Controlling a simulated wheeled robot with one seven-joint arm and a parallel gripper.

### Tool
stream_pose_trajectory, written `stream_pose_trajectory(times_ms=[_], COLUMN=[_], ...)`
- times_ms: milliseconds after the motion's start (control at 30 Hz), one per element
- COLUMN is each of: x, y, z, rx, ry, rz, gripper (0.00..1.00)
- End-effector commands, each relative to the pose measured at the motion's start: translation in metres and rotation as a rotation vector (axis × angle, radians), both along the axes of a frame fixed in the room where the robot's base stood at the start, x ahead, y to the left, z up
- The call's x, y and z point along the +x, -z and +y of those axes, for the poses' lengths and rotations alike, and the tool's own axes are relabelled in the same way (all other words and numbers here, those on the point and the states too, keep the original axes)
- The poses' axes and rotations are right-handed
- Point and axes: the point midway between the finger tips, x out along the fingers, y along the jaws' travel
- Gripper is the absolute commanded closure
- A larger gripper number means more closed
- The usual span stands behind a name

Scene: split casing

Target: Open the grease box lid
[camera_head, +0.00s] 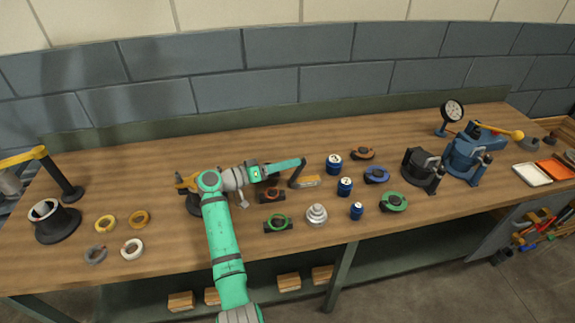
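A small box with a tan-orange front (308,182), which looks like the grease box, sits on the bench near the middle. A dark slanted piece stands at its left end. I cannot tell whether that piece is its raised lid or part of my gripper. My gripper (300,166) is at the end of the green arm, just above and at the left end of the box. Its fingers are too small to make out, so I cannot tell whether they are open or touch the box.
Blue numbered cans (334,165) stand right of the box. A stepped silver part (316,214) and a green ring on a dark block (278,222) are in front. Dark and blue housings (422,167) stand farther right. Rings (105,224) lie at left. The bench's back strip is clear.

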Motion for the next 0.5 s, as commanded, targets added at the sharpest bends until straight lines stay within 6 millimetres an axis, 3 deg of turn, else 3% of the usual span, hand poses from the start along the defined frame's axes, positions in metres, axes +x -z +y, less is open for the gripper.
stream_pose_trajectory(times_ms=[267,500], x=[0.000,0.000], y=[0.000,-0.028], z=[-0.001,-0.001], rx=[0.001,0.001], ry=[0.003,0.002], rz=[0.002,-0.003], gripper=[0.67,0.67])
